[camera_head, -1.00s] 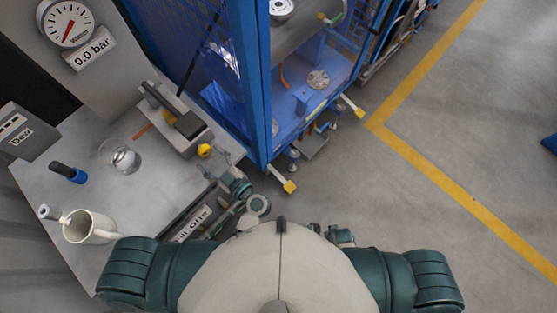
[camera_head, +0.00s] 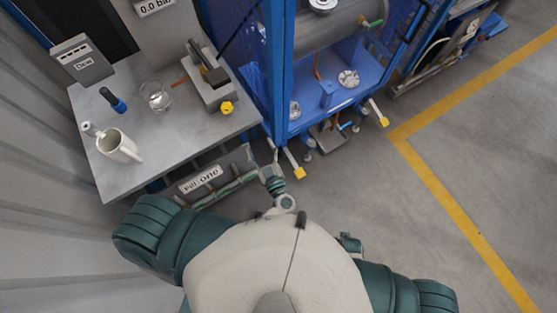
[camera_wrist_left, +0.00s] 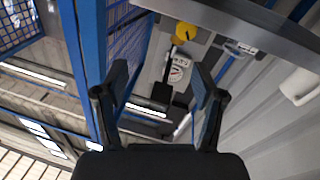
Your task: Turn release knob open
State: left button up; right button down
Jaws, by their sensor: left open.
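A round yellow knob (camera_head: 227,108) sits on the front end of a grey block device (camera_head: 212,88) on the bench. A yellow part, likely the same knob, shows near the top of the left wrist view (camera_wrist_left: 185,31). No label marks it as the release knob. My left gripper (camera_head: 272,152) is beyond the bench's right edge, below and right of the knob and apart from it. In the left wrist view its two fingers stand wide apart with nothing between them. My right gripper does not show.
A blue-framed cabinet (camera_head: 283,75) stands close right of the bench. Open floor (camera_head: 460,120) lies further right.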

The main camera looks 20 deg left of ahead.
pick_arm(q)
jog(key=d+f+m+t+h+p, duration=0.2)
jog(key=d+f+m+h, duration=0.4)
jog(key=f+m+h, duration=0.5)
jog(key=s+d+f+g+h+p, duration=0.1)
jog(key=s+f, duration=0.4)
jog(key=f, duration=0.7)
jog(key=shift+f+m+g+h+p, duration=0.4)
jog(key=shift+g+h, duration=0.4)
jog(key=shift+g, duration=0.4)
